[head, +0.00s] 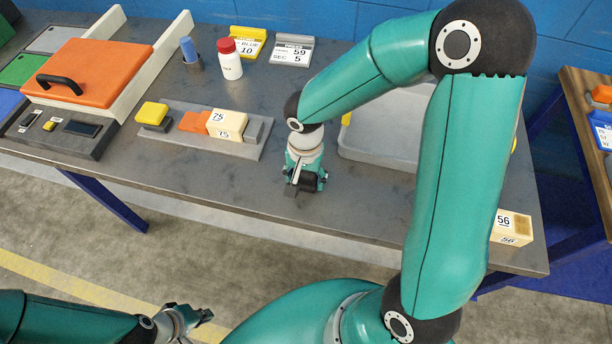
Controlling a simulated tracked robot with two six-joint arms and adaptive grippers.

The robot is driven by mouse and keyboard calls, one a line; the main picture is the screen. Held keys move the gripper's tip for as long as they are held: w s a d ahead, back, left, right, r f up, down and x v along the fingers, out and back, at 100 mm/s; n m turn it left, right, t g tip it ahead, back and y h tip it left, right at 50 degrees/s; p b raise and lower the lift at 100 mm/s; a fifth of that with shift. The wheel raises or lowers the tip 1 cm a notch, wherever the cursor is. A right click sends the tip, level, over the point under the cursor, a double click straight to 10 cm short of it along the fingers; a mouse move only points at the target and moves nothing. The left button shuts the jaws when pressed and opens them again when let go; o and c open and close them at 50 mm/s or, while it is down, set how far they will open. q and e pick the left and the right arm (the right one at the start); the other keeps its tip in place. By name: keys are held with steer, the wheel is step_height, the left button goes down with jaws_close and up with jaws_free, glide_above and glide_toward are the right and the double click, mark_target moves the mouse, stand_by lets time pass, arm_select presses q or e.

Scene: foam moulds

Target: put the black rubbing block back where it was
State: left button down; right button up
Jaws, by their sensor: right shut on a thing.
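My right gripper (304,183) points down over the bench right of the grey holder plate and is shut on a small dark thing. That thing (297,184) appears to be the black rubbing block, low at the bench top; the fingers hide part of it, and I cannot tell whether it touches the bench. The grey plate (180,150) bears a yellow-topped dark block (153,115), an orange block (195,122), a cream block marked 75 (228,125) and a grey block (254,129). My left gripper (200,317) is low at the bottom, away from the bench; its opening is unclear.
A grey tray (375,158) lies behind my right arm. A cream block marked 56 (511,228) sits at the bench's right end.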

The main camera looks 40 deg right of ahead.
steer(key=o, duration=1.1)
steer(key=shift+r, duration=0.1)
step_height(320, 180, up, 12)
steer(key=shift+p, duration=0.3)
